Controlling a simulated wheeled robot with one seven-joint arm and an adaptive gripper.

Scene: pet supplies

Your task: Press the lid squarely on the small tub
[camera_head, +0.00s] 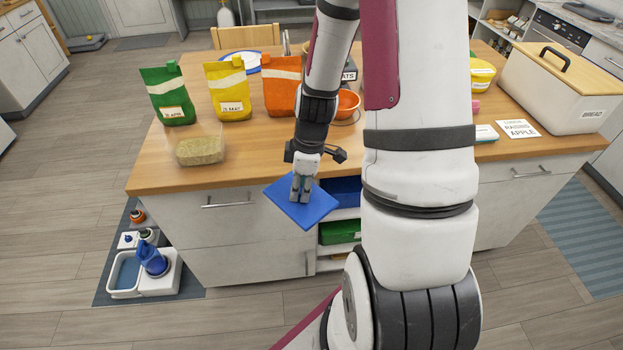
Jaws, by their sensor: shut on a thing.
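My gripper (301,188) is shut on a flat blue rectangular lid (317,208). It holds the lid in the air in front of the counter's near edge, tilted in the picture with one corner pointing down. A low see-through rectangular tub (201,151) with tan, grainy contents stands on the counter, left of my gripper. It appears open at the top and may be the small tub. The lid is well apart from it. My arm hides part of the counter's middle.
Green (167,96), yellow (228,90) and orange (281,85) bags stand behind the tub. An orange bowl (347,103) is partly hidden by my arm. A bread box (562,87) stands at right. Trays with bottles (151,259) lie on the floor at left.

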